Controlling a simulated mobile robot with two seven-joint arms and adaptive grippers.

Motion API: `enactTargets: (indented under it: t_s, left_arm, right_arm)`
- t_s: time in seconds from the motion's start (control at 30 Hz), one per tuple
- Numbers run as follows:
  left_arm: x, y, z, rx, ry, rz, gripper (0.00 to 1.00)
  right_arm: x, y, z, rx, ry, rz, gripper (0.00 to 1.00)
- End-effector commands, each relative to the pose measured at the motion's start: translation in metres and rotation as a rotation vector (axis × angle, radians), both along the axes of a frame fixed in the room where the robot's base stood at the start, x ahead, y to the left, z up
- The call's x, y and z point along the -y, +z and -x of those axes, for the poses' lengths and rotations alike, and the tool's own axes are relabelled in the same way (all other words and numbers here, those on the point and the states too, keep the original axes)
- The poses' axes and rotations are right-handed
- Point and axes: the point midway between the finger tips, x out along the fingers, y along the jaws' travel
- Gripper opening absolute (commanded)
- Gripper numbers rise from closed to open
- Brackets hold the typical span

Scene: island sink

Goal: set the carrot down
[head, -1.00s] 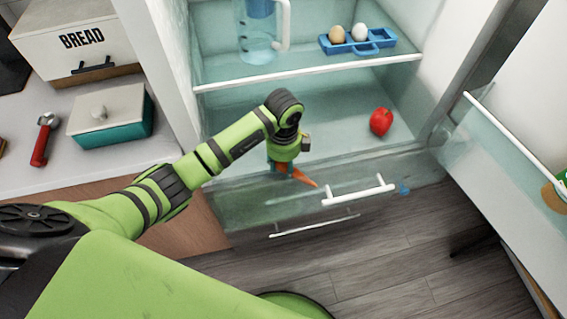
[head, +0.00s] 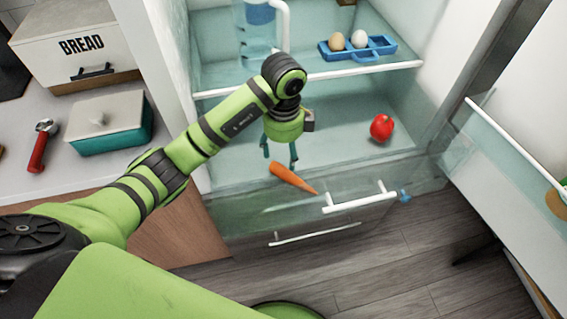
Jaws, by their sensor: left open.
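An orange carrot (head: 291,178) lies at the front of the fridge, in or on the clear drawer (head: 235,212) with the white handle; I cannot tell its exact depth. My left gripper (head: 280,163) is above and just behind the carrot, fingers pointing down and spread apart. It is open and the carrot appears free of it. My right gripper is not in view.
A red apple-like fruit (head: 381,128) sits on the fridge shelf to the right. A blue egg tray (head: 380,48) and a jug (head: 257,35) stand on the shelf above. The open fridge door (head: 515,150) is at right. A counter with a bread box (head: 75,50) is at left.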

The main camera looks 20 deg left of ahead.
Motion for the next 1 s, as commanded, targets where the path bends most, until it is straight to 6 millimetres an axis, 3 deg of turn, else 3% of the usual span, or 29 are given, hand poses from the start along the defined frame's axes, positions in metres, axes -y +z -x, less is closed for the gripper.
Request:
enactTargets:
  t_s: [0.1,0.23,1.0]
  left_arm:
    - [-0.001,0.019,-0.001,0.004,-0.001,-0.003,0.65]
    - [-0.001,0.027,0.0,0.0,0.0,-0.002,0.65]
    - [0.0,0.027,0.0,-0.001,0.0,0.0,0.65]
  right_arm:
    - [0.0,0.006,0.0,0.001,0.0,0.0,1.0]
    - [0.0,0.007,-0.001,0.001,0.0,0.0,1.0]
    - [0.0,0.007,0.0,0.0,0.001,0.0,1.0]
